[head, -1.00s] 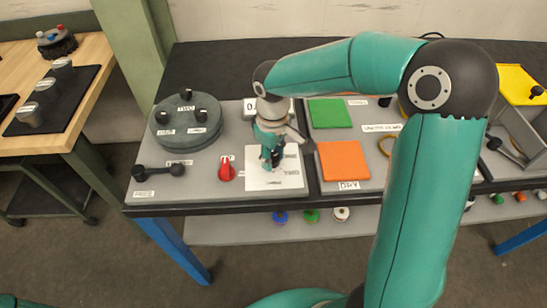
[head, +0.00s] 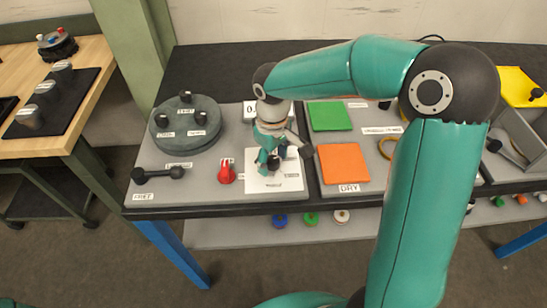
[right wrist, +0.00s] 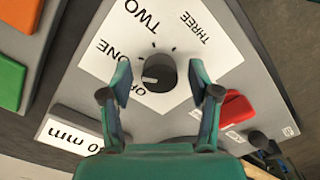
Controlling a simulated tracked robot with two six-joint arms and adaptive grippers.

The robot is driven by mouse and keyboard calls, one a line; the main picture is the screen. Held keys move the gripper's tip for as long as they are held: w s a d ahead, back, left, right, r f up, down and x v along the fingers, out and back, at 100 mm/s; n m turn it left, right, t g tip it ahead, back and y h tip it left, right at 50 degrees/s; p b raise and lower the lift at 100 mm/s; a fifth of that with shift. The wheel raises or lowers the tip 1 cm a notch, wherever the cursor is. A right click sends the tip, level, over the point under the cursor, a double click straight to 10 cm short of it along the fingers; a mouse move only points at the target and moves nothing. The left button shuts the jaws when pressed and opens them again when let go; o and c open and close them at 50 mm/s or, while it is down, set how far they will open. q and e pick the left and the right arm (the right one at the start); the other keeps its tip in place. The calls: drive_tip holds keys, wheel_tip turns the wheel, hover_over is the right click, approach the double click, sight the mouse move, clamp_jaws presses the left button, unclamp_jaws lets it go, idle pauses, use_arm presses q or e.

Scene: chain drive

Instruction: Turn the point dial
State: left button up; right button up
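The point dial (right wrist: 155,73) is a small dark round knob on a white card (right wrist: 222,57) marked OFF, ONE, TWO and THREE. Its pale pointer line faces left in the right wrist view, on the OFF and ONE side. My right gripper (right wrist: 161,82) is open, with one finger on each side of the dial and a visible gap to it. My left gripper is not in view.
A red knob (head: 227,172) stands just left of the card. A grey round plate with black knobs (head: 186,138) and a black bar handle (head: 160,173) are further left. Orange (head: 343,163) and green (head: 329,116) squares lie to the right.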

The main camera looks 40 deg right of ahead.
sight(273, 159)
wheel_tip(273, 159, up, 12)
idle(0.6)
idle(0.4)
